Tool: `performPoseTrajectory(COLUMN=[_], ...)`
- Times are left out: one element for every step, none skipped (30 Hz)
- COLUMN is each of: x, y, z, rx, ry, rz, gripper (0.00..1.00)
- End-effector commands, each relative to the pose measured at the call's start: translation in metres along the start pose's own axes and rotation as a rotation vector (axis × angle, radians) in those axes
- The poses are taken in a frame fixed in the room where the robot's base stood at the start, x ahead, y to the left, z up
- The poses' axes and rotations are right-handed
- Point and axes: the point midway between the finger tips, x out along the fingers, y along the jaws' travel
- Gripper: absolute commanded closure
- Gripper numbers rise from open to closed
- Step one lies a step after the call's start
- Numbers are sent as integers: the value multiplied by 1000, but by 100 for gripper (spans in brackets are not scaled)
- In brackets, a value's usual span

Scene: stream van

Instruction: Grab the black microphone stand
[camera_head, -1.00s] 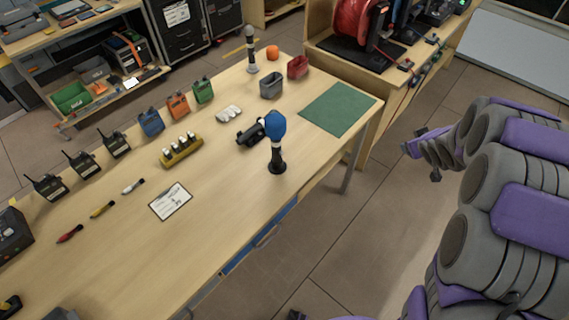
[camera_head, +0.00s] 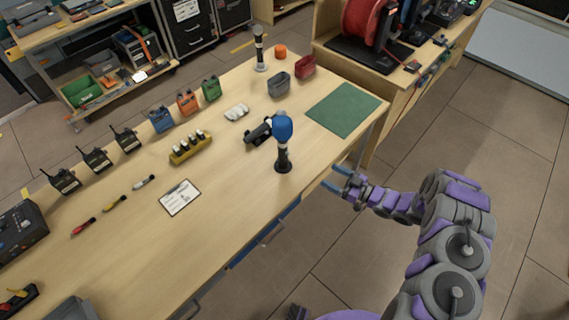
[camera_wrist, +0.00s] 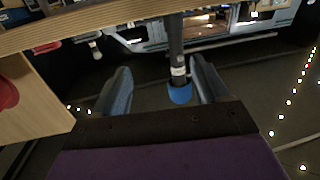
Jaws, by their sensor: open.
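The black microphone stand (camera_head: 283,160) stands upright near the table's right edge, with a blue-topped microphone (camera_head: 282,128) on it. My gripper (camera_head: 333,178) is open and empty, just off the table edge to the right of the stand, fingers pointing towards it. In the wrist view the scene looks upside down; the stand (camera_wrist: 176,40) and the blue top (camera_wrist: 180,95) show between the open fingers (camera_wrist: 160,68), nearer the right one. A gap remains between fingers and stand in the head view. The stand's base is not clear in the wrist view.
A black device (camera_head: 260,130) lies close behind the stand. A second microphone on a stand (camera_head: 260,50) is at the table's back. A green mat (camera_head: 343,109) lies right of the stand. Table (camera_head: 225,225) in front is clear; a clipboard sheet (camera_head: 180,197) lies left.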

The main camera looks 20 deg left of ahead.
Motion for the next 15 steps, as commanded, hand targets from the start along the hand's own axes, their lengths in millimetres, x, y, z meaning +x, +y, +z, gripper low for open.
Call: performPoseTrajectory(x=[1, 2, 3, 4, 6, 10, 14, 19, 25, 31, 36, 44, 49, 54, 62], y=[-7, -10, -12, -13, -14, -15, -15, -16, -16, -16, -16, -17, -17, -18, -17], z=[1, 1, 1, 1, 1, 1, 1, 0, 0, 0, 0, 0, -1, -1, -1], rx=[10, 12, 15, 16, 17, 18, 18, 18, 18, 18, 18, 19, 19, 19, 19], ry=[21, 30, 38, 43, 46, 49, 50, 50, 50, 50, 50, 51, 51, 51, 51], rz=[-16, -23, -30, -33, -36, -38, -40, -40, -39, -40, -40, -40, -40, -41, -40], gripper=[26, 26, 26, 26, 26, 26, 26, 26, 26, 26, 26, 26, 26, 26, 26])
